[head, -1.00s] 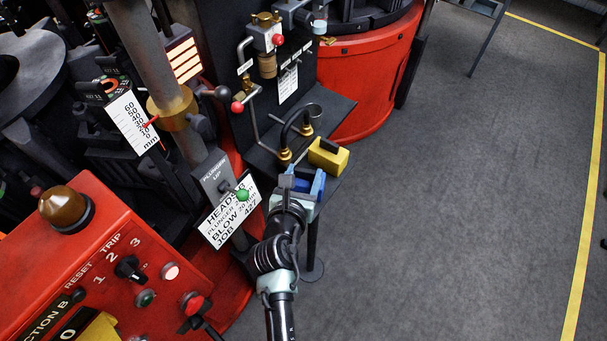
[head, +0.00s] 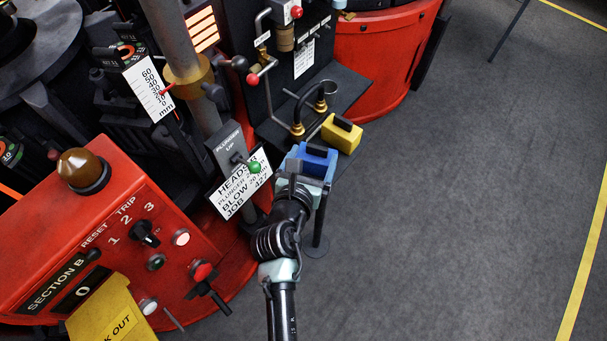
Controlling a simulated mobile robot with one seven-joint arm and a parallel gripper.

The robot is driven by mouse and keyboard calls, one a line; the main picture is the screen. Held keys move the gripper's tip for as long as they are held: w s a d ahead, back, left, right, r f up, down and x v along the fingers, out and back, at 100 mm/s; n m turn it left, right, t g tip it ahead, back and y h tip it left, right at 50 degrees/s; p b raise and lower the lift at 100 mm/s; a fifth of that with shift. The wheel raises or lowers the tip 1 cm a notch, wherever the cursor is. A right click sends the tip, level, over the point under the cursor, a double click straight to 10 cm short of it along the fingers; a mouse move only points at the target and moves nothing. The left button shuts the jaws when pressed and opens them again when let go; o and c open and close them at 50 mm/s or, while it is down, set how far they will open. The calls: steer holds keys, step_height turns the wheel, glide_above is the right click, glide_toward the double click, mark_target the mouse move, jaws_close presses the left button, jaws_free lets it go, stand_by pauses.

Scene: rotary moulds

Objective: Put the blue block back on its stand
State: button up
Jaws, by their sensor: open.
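The blue block (head: 316,155) has a dark top piece and sits upright on a small blue-rimmed support at the top of a thin dark post (head: 319,222). This looks like its stand, though the contact beneath the block is hidden. My gripper (head: 297,167) is open at the near side of the block in the head view. The fingers are small and partly merge with the block's edge, so I cannot tell whether they touch it.
A yellow block (head: 341,133) with a dark top sits just beyond, on the dark shelf. Brass-ended pipes (head: 310,118), a green-knobbed lever (head: 254,167) and a sign (head: 240,186) stand close by. A red control box (head: 110,235) is at left. The floor at right is clear.

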steer(key=v, duration=0.9)
steer(key=w+d+r+m+t, duration=0.1)
steer(key=w+r+m+t, duration=0.25)
steer(key=r+m, duration=0.75)
steer(key=w+r+m+t, duration=0.2)
steer(key=w+r+m, duration=0.35)
steer(key=r, duration=1.15)
steer(key=s+r+m+t+y, duration=0.1)
steer(key=s+r+m, duration=0.3)
steer(key=r, duration=0.6)
steer(key=s+d+r+m+t, duration=0.1)
steer(key=s+r+m+t, duration=0.3)
steer(key=r+m, duration=0.3)
steer(key=s+d+r+m+t+y, duration=0.1)
steer(key=s+r+m+t, duration=0.2)
steer(key=r, duration=1)
steer(key=s+m, duration=0.1)
steer(key=m, duration=0.2)
steer(key=shift+s+r+y, duration=0.2)
steer(key=shift+s+y, duration=0.1)
steer(key=shift+d+t, duration=0.1)
steer(key=shift+t, duration=0.15)
steer(key=shift+c, duration=0.2)
